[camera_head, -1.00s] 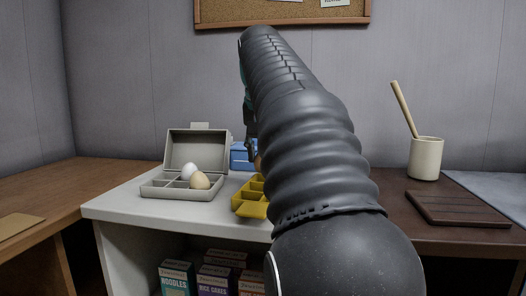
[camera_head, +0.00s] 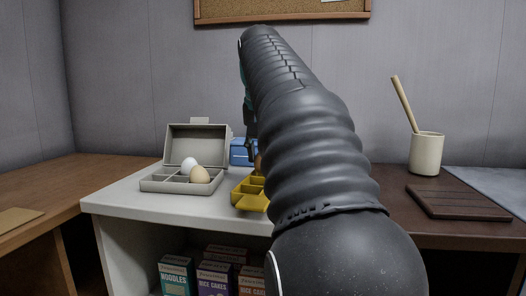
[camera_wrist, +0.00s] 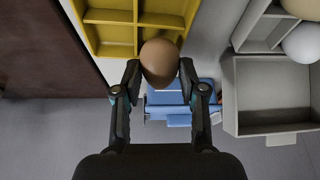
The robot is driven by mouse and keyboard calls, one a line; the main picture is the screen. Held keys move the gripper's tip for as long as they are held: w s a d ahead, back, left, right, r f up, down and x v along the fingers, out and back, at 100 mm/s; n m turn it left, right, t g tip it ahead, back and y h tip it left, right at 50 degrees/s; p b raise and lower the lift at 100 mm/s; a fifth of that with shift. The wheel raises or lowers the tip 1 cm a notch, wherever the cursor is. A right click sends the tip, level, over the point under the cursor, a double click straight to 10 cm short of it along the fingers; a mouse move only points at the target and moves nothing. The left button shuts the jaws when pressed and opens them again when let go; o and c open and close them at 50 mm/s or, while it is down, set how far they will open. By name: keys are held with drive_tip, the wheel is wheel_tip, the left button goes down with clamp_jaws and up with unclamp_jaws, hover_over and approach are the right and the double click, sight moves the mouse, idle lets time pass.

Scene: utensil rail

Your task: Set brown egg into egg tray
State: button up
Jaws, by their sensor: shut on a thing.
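The brown egg (camera_wrist: 160,60) is between the two fingertips of my gripper (camera_wrist: 159,72), which is shut on it. In the wrist view the egg overlaps the edge of a yellow tray (camera_wrist: 112,50) with square compartments; its height above the tray is hard to tell. In the head view the yellow tray (camera_head: 240,203) is partly hidden by my arm, and the gripper is mostly hidden too. A grey lidded box (camera_head: 152,185) stands open to the left, holding a white egg (camera_head: 190,163) and a cream egg (camera_head: 199,175). The visible yellow compartments look empty.
A blue box (camera_wrist: 168,97) stands behind the trays. A beige cup with a stick (camera_head: 426,157) and a dark slatted board (camera_head: 458,203) are on the right. Food boxes (camera_head: 212,276) sit on the shelf below. The white counter's left front is clear.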

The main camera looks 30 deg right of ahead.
drive_tip(key=shift+f+b, duration=0.5)
drive_tip(key=shift+f, duration=0.25)
idle(0.3)
drive_tip(key=o, duration=0.7)
drive_tip(key=shift+r, duration=0.1)
drive_tip(key=v, duration=0.7)
drive_tip(key=shift+r, duration=0.15)
drive_tip(key=shift+s, duration=0.1)
drive_tip(key=shift+a, duration=0.1)
